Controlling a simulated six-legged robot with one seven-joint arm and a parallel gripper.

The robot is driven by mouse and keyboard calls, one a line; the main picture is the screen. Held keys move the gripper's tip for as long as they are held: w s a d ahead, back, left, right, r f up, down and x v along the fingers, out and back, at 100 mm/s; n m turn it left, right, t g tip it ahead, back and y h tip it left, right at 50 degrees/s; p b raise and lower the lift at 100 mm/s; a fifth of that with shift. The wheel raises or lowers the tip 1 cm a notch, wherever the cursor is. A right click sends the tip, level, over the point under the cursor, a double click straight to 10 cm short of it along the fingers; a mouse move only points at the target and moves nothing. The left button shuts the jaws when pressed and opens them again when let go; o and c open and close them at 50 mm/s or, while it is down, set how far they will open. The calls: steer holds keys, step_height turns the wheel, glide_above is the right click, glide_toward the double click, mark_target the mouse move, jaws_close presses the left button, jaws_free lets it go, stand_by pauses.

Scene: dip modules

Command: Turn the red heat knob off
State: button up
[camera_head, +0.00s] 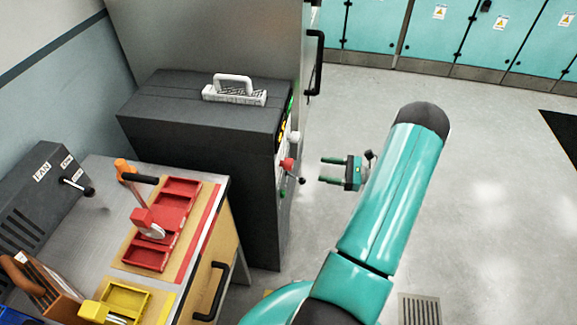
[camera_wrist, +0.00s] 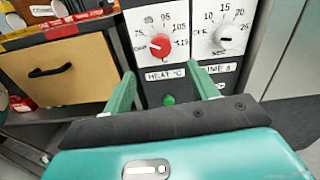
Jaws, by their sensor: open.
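The red heat knob (camera_wrist: 160,45) sits on a white dial plate marked HEAT °C in the wrist view, with numbers around it. Its exact setting is too small to tell. In the head view the red knob (camera_head: 288,164) shows on the right side of the dark cabinet (camera_head: 200,115). My gripper (camera_wrist: 165,85) is open and empty, its two green fingers apart below the heat dial, on either side of it. In the head view my gripper (camera_head: 322,171) points left at the cabinet's panel, with a gap between the fingertips and the knob.
A white-grey time knob (camera_wrist: 225,38) is right of the heat dial. A green button (camera_wrist: 169,99) is below it. A dark lever (camera_head: 301,180) sticks out near the knob. A workbench (camera_head: 225,185) with red trays (camera_head: 180,187) stands at left.

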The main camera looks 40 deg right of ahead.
mark_target(288, 164)
steer(key=x, duration=1.1)
steer(key=shift+w+a, duration=0.25)
steer(key=shift+w, duration=0.05)
steer(key=c, duration=1)
